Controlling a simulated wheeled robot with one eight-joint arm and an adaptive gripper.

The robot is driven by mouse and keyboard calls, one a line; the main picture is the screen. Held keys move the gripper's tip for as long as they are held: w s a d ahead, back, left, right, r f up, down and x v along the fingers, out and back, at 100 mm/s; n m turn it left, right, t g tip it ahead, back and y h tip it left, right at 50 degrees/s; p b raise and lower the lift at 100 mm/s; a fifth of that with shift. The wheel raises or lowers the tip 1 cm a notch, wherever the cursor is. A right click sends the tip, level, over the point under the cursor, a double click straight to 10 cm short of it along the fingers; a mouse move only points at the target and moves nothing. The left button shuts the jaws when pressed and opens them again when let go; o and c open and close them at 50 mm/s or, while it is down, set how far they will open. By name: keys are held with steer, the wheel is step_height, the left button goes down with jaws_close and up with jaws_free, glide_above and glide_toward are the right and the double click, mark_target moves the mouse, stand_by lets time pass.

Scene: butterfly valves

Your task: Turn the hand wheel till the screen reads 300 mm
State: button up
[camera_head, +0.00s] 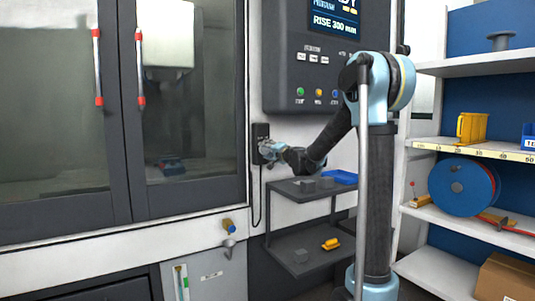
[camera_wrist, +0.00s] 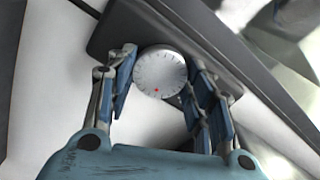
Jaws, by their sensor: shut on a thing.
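The hand wheel (camera_wrist: 152,73) is a round white dial with tick marks and a red dot low on its face, in the wrist view. It sits on a dark box (camera_head: 261,132) on the machine's front in the head view, where my gripper hides most of it.
Below the screen are coloured buttons (camera_head: 318,94). Shelves (camera_head: 465,142) with a blue reel (camera_head: 463,188) stand at right. Glass doors (camera_head: 190,120) with red-tipped handles are at left.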

steer(key=shift+f, duration=0.1)
steer(key=o, duration=1.1)
steer(key=shift+d, duration=0.1)
steer(key=v, duration=1.1)
steer(key=shift+s+d, duration=0.25)
steer(key=shift+s, duration=0.05)
